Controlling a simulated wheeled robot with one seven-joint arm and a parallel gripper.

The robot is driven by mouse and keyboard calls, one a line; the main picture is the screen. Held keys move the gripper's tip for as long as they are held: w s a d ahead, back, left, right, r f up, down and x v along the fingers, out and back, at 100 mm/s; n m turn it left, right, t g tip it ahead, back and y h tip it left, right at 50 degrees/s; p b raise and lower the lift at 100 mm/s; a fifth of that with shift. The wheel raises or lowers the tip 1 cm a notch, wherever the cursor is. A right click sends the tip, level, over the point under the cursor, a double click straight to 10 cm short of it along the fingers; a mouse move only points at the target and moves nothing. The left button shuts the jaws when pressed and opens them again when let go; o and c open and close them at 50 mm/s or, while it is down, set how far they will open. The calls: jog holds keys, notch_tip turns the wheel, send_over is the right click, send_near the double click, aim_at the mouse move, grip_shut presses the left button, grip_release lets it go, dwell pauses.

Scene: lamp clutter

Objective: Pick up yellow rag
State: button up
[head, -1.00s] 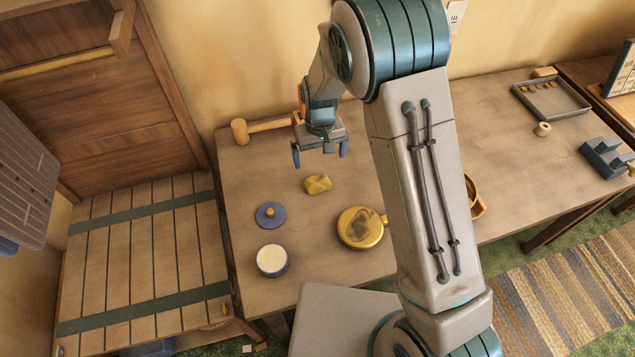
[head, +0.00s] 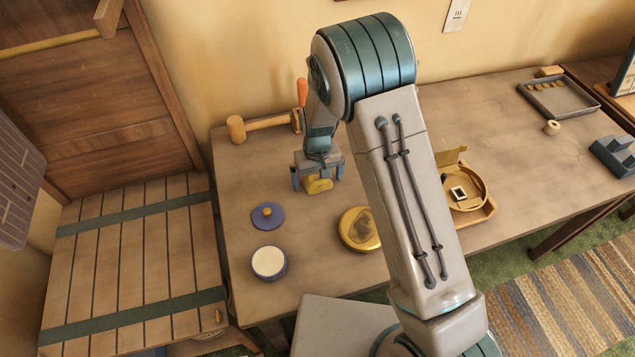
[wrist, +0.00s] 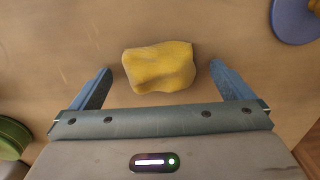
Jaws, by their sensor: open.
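The yellow rag (head: 319,186) is a small crumpled lump on the wooden table. In the head view it lies just under my gripper (head: 317,184), which partly hides it. In the wrist view the rag (wrist: 160,67) lies ahead of the palm, in line with the space between the two blue fingers of my gripper (wrist: 161,78). The fingers are apart, one toward each side of the rag, with a gap on both sides. I cannot tell how far above the table the fingertips are.
A mallet (head: 262,124) lies behind. A wooden tray with a gold open case (head: 463,190) is at right.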

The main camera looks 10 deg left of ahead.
aim_at(318, 177)
jog(key=c, duration=1)
jog(key=shift+r, duration=0.2)
jog(key=shift+r, duration=0.25)
notch_tip(318, 177, up, 3)
jog(key=p, duration=0.2)
jog(key=shift+r+p, duration=0.2)
jog(key=shift+p, duration=0.1)
jog(key=s+d+r+p, duration=0.2)
jog(key=s+d+r, duration=0.4)
jog(key=d, duration=0.4)
jog(key=shift+s+r, duration=0.15)
jog(key=shift+r, duration=0.25)
jog(key=shift+a, duration=0.1)
